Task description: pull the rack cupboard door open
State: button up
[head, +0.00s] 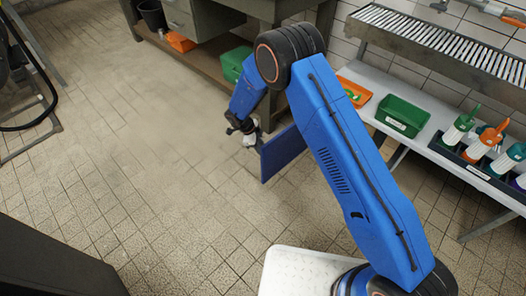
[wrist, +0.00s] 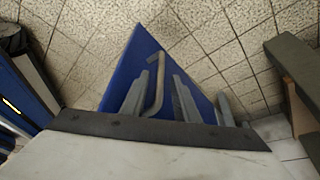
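The blue cupboard door (head: 283,152) stands upright near the bench leg in the head view, partly behind my arm. How far it is open I cannot tell. In the wrist view the door (wrist: 125,75) fills the middle, with a bent grey bar handle (wrist: 155,85) on it. My gripper (wrist: 161,98) is at the handle, its grey fingers apart, with the bar between them and blue showing between the bar and the right finger. In the head view my gripper (head: 248,135) is small, just left of the door; its fingers are unclear there.
A workbench with a wooden lower shelf (head: 205,62) stands behind, holding a green crate (head: 232,63) and an orange box (head: 180,42). On the right, a white table carries a green bin (head: 402,115) and several bottles (head: 482,143). The tiled floor at left (head: 110,130) is clear.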

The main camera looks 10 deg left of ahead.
jog(key=v, duration=1.6)
jog(key=shift+r, duration=0.2)
